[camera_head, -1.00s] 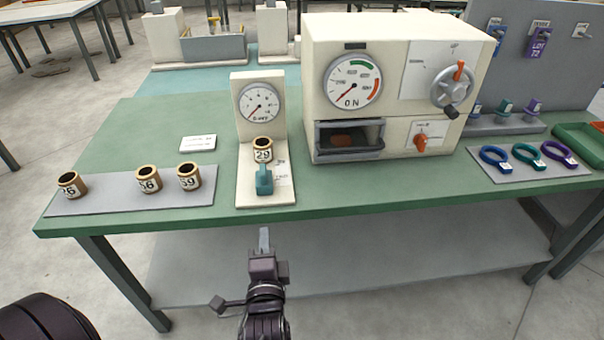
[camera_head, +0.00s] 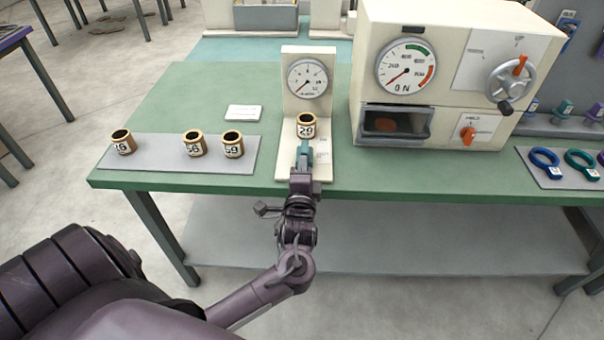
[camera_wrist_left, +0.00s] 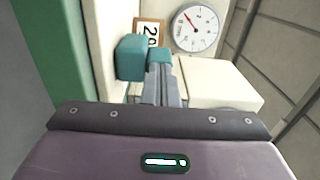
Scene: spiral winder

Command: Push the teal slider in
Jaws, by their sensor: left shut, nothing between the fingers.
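The teal slider (camera_head: 298,160) sits on the cream base of the small gauge stand (camera_head: 291,95), just in front of a brass-rimmed cup (camera_head: 306,126) marked 29. My left gripper (camera_head: 304,153) is shut and empty. Its fingers lie over the slider in the head view and hide part of it. In the left wrist view, the shut fingertips (camera_wrist_left: 161,73) meet the near face of the smaller teal part; the larger teal block (camera_wrist_left: 131,57) is just left of them. Whether they touch it I cannot tell. My right gripper is not in view.
Several similar cups stand on a grey mat (camera_head: 170,158) at the left. A white card (camera_head: 243,113) lies behind them. A large cream machine (camera_head: 455,60) with a dial and handwheel stands at the right. The green table's (camera_head: 235,183) front edge runs beneath my wrist.

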